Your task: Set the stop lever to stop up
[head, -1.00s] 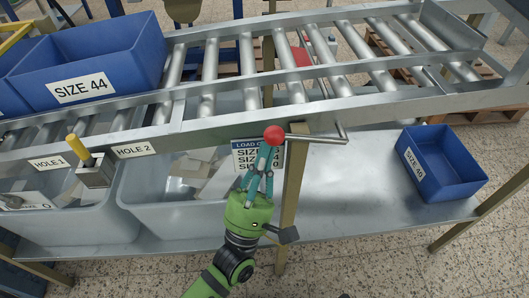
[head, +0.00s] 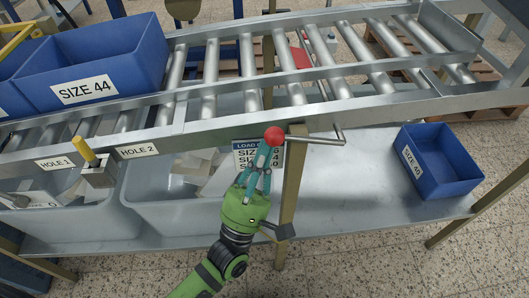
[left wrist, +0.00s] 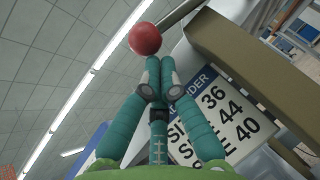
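The stop lever is a grey metal rod (head: 315,138) with a red ball knob (head: 274,136) at its left end. The rod lies roughly level in front of the roller conveyor's front rail and bends up toward the rail at its right end. My left gripper (head: 268,148) comes from below, with its teal fingers brought together at the underside of the ball. In the left wrist view, the ball (left wrist: 145,38) sits just beyond the joined fingertips (left wrist: 153,66), not between them. Whether they touch it is unclear. My right gripper is out of view.
A post (head: 291,190) stands close right of my left gripper, and a load order sign (head: 244,155) is behind it. Grey tubs (head: 150,215) are at left. A yellow-handled block (head: 97,172) sits by the HOLE labels. A blue SIZE 40 bin (head: 440,185) is at right.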

